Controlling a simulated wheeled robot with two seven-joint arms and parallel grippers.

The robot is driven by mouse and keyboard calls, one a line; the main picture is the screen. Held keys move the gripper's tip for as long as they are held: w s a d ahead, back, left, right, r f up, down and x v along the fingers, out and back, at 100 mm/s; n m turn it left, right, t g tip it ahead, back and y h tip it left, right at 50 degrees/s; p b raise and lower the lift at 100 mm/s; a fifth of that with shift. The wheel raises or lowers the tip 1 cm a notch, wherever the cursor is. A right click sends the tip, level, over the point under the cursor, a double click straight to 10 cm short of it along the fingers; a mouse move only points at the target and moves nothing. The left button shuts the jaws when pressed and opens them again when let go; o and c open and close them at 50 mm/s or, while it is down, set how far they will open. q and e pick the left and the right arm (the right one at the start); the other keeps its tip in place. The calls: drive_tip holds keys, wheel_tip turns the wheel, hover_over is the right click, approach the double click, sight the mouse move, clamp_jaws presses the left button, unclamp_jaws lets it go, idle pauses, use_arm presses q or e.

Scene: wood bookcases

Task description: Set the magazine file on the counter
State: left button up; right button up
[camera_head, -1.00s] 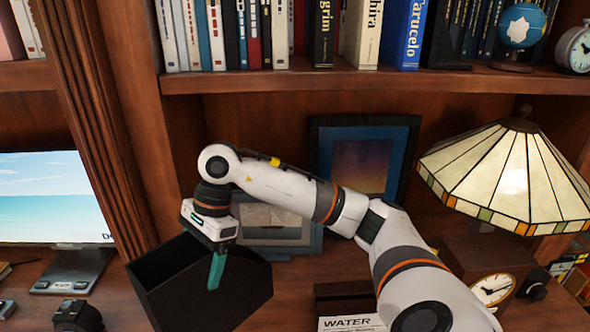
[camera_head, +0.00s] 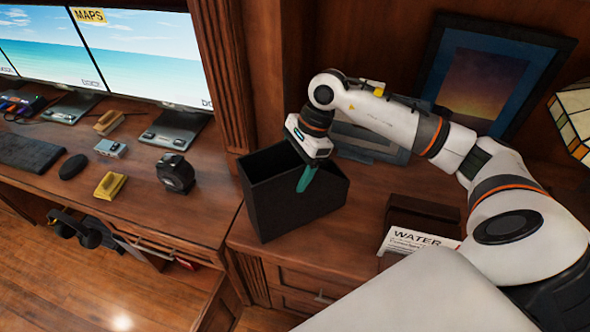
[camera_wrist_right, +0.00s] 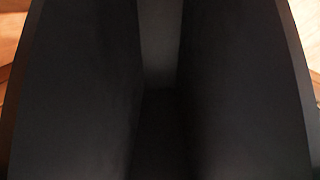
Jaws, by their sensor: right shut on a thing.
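The magazine file (camera_head: 290,210) is a black, open-topped box with a slanted rim. It is upright at the left end of the wooden counter (camera_head: 362,222), near the post beside the desk. I cannot tell whether its base touches the counter or hangs just above it. My right gripper (camera_head: 306,180) comes down from above, its teal finger at the file's near wall, shut on that wall. In the right wrist view the dark inside of the file (camera_wrist_right: 160,100) fills nearly everything. My left gripper is not in view.
A framed picture (camera_head: 484,82) and a smaller frame (camera_head: 362,148) stand behind. A WATER booklet (camera_head: 414,242) lies to the right. On the left is a lower desk with monitors (camera_head: 150,50), a keyboard (camera_head: 28,152) and a black tape dispenser (camera_head: 176,173).

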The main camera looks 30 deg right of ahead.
wheel_tip(320, 180, down, 3)
drive_tip(key=shift+r, duration=0.1)
drive_tip(key=o, duration=1.5)
drive_tip(key=shift+o, duration=0.2)
drive_tip(key=b+v, duration=0.2)
drive_tip(key=v, duration=1)
drive_tip(key=shift+b, duration=0.35)
